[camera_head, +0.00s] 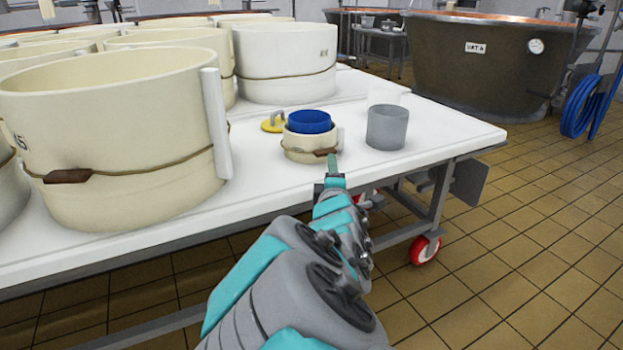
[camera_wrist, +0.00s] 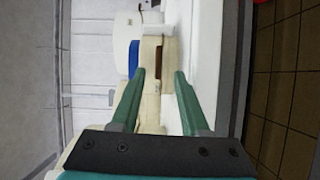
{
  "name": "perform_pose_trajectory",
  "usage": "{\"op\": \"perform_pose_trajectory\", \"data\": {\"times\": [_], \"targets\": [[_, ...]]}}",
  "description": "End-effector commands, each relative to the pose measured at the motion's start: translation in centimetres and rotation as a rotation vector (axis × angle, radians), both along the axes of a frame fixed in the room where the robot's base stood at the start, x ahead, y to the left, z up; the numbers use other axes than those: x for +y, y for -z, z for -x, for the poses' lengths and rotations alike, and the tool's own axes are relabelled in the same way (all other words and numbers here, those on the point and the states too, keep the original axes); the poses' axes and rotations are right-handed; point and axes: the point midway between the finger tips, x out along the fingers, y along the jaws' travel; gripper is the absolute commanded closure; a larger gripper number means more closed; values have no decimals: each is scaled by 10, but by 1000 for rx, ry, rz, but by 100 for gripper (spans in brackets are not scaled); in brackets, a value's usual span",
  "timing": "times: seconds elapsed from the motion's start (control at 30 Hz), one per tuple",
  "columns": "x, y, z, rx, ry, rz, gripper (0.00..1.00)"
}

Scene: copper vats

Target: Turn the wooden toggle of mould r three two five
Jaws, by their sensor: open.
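A small cream mould (camera_head: 300,147) with a cord round it and a blue insert (camera_head: 310,121) stands near the table's front edge. Its brown wooden toggle (camera_head: 325,152) faces the front; no number is readable on it. In the wrist view the toggle (camera_wrist: 159,52) shows upright between the fingertips, with the blue insert (camera_wrist: 133,58) left of it. My gripper (camera_head: 333,163) is open and empty, close in front of the toggle; contact cannot be told. A large cream mould (camera_head: 110,140) at the left also has a wooden toggle (camera_head: 67,176); its marking is only partly visible.
A grey translucent cup (camera_head: 387,127) stands just right of the small mould. A yellow handled object (camera_head: 272,124) lies behind it. Several large moulds fill the back and left of the white table (camera_head: 440,136). A vat (camera_head: 480,65) stands beyond; tiled floor is open at right.

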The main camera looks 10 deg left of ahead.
Motion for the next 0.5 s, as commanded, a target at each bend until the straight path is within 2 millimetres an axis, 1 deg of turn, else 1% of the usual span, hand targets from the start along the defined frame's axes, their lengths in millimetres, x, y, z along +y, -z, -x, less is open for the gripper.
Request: {"op": "perform_pose_trajectory", "data": {"times": [0.03,0.17,0.27,0.4,0.5], "targets": [[2,5,-1,-15,-7,15,55],[6,2,-4,-36,-16,31,55],[8,1,-12,-36,-17,29,55],[8,2,-31,-35,-13,28,55],[12,1,-45,-36,-16,27,55]]}}
